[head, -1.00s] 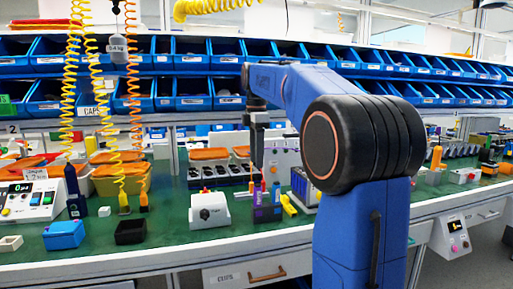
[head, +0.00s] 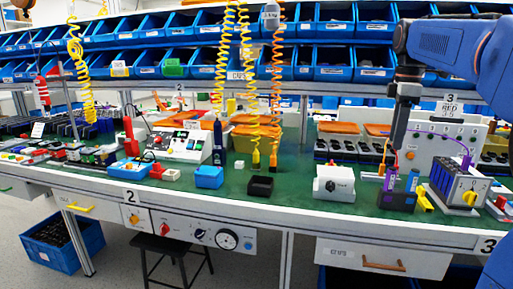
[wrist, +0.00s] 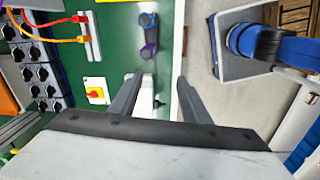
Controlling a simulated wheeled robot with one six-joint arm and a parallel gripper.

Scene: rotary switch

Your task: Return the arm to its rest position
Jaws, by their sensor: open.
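My arm reaches in from the right of the head view.
The green bench (head: 290,190) runs across the view with blue bins (head: 333,72) above it. Coiled yellow cords (head: 248,90) hang left of the arm. A small black tray (head: 261,186) and a blue box (head: 209,177) stand left of the knob box. A black stool (head: 172,247) stands below.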

